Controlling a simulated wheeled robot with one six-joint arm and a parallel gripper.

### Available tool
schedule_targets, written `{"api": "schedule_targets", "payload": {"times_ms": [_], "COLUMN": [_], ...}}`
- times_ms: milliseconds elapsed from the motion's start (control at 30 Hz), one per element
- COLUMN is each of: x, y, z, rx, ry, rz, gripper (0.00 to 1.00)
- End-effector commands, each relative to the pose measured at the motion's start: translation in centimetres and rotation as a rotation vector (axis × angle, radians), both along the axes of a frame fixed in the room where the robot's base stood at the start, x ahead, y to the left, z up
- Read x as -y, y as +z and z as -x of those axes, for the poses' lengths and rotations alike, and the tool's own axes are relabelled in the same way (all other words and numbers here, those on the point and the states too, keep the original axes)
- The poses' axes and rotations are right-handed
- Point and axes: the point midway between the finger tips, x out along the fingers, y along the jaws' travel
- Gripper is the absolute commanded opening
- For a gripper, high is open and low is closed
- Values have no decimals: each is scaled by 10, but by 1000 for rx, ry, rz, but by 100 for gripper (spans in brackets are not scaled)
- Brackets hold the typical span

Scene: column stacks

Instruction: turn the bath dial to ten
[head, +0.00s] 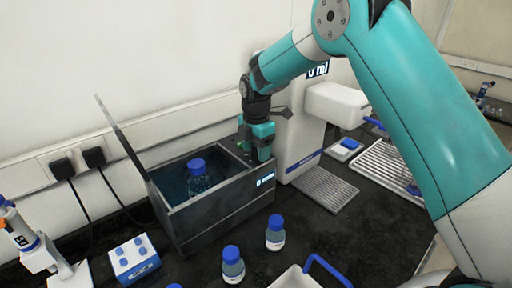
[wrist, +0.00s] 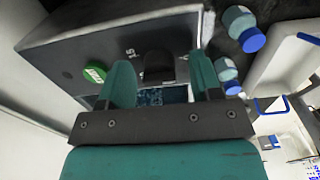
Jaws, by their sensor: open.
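The water bath (head: 215,215) is a dark grey open box with its lid raised at the left. A blue-capped bottle (head: 198,180) stands inside it. The front display (head: 265,181) seems to read "0 min". My gripper (head: 262,150) points down over the bath's right end. In the wrist view, my open gripper (wrist: 160,68) has a finger on either side of the black dial (wrist: 157,66); I cannot tell whether they touch it. A small mark beside the dial looks like "15". The dial's pointer is not clear. A green button (wrist: 95,73) is left of the dial.
A white dispenser (head: 302,135) with a "0 ml" display stands right behind the bath. Two blue-capped bottles (head: 233,265) (head: 275,233) stand in front. A blue-handled white tray (head: 295,278) is at the front edge. A blue-and-white box (head: 134,259) is at the left.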

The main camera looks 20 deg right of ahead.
Motion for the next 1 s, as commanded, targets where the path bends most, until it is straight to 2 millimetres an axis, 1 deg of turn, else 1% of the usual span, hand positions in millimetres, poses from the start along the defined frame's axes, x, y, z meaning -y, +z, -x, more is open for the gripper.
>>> {"api": "schedule_targets", "payload": {"times_ms": [33, 67, 100, 167, 200, 267, 467, 667, 867, 1000], "x": [0, 0, 0, 0, 0, 0, 0, 0, 0, 0], "y": [0, 0, 0, 0, 0, 0, 1, 1, 0, 1], "z": [0, 0, 0, 0, 0, 0, 0, 0, 0, -1], "rx": [0, 0, 0, 0, 0, 0, 0, 0, 0, 1], "ry": [0, 0, 0, 0, 0, 0, -6, -59, -184, -307], "rz": [0, 0, 0, 0, 0, 0, 0, 0, 0, 0], "gripper": [59, 54, 45, 31, 22, 10, 9, 9, 9, 9]}}
